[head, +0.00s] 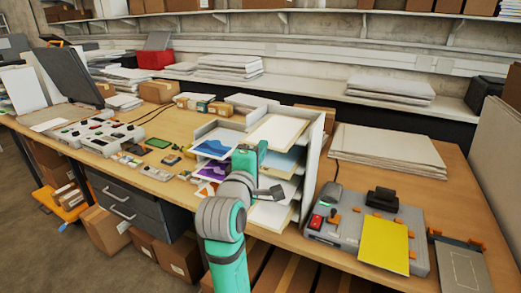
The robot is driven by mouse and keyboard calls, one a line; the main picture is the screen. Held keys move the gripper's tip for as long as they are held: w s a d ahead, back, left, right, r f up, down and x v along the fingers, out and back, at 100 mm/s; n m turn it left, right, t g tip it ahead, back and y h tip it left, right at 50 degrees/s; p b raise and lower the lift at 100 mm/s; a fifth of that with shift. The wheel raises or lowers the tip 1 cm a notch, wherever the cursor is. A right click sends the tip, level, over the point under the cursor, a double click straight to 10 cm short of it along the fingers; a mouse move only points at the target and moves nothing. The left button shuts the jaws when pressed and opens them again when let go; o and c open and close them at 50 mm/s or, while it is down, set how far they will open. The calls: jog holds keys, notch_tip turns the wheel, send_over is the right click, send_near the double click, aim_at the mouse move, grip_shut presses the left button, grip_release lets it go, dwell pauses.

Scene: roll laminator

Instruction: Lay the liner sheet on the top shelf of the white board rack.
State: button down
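The white board rack (313,160) stands on the wooden table in the middle of the view, with several sheets on its stacked shelves. A pale cream sheet (279,130) lies on top at the right; a light blue sheet (287,161) is below it. I cannot tell which sheet is the liner sheet. A yellow sheet (384,245) lies on the grey laminator (345,228) at the right. My gripper (272,192) is in front of the rack's lower right shelves, and my arm hides part of them. Its fingers are too small to judge, and I see no sheet clearly held.
Picture sheets (212,148) fill the rack's left side. A stack of grey boards (388,148) lies behind the laminator. Small devices (98,133) cover the table's left. Cardboard boxes (105,226) stand under the table.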

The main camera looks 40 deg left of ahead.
jog(key=shift+d+f, duration=0.1)
jog(key=shift+d, duration=0.1)
jog(key=c, duration=2.5)
grip_release()
jog(key=o, duration=0.6)
jog(key=shift+c, duration=0.2)
jog(key=v, duration=1)
jog(key=shift+s, duration=0.4)
jog(key=shift+d+f, duration=0.1)
